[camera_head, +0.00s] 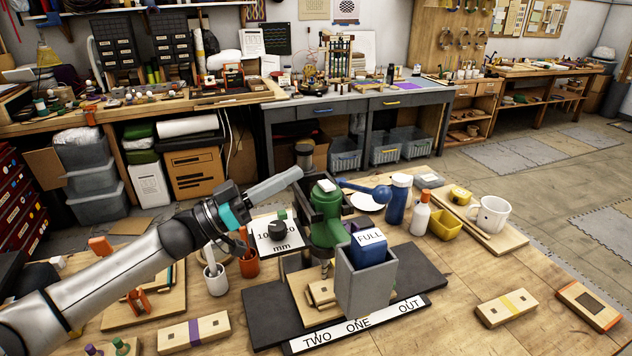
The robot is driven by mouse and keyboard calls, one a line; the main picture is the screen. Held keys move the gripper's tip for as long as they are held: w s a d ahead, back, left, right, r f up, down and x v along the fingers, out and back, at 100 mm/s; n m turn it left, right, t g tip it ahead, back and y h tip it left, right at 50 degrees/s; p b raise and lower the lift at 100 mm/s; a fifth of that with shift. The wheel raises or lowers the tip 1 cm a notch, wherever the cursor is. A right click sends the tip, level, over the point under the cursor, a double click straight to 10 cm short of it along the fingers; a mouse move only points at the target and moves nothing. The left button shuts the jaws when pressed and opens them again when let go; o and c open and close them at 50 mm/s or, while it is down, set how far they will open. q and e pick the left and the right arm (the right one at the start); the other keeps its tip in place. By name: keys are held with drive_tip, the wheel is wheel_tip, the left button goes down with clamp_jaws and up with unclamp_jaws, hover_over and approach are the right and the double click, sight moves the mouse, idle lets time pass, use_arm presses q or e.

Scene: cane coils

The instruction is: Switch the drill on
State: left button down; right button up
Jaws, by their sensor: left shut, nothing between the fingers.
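The drill (325,227) stands mid-bench, with a green body, a dark housing and a blue lever (366,190) reaching right. A small green part with a pale top (325,186) sits on its head; I cannot tell whether it is the switch. My left gripper (296,175) comes in from the left, shut and empty. Its fingertips are at the left of the drill's head in the picture; I cannot tell if they touch it. A grey bin (362,291) with a blue block marked FULL (372,248) hides the drill's lower right. My right gripper is out of view.
Bottles (397,200), a yellow bin (446,227) and a mug (490,215) stand right.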

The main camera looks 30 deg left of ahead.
sight(317, 199)
use_arm(q)
drive_tip(key=p+x, duration=0.1)
drive_tip(key=x, duration=0.4)
drive_tip(key=shift+w+d+r, duration=0.15)
drive_tip(key=shift+w+r, duration=0.05)
drive_tip(key=f, duration=0.2)
drive_tip(key=shift+d+f, duration=0.25)
drive_tip(key=shift+s+f, duration=0.2)
drive_tip(key=shift+f, duration=0.6)
drive_tip(key=shift+s+d+f+m+g+h+b, duration=0.15)
drive_tip(key=shift+f+m+g+h+b, duration=0.4)
drive_tip(key=shift+m+b, duration=0.55)
drive_tip(key=shift+m, duration=0.4)
drive_tip(key=shift+r, duration=0.1)
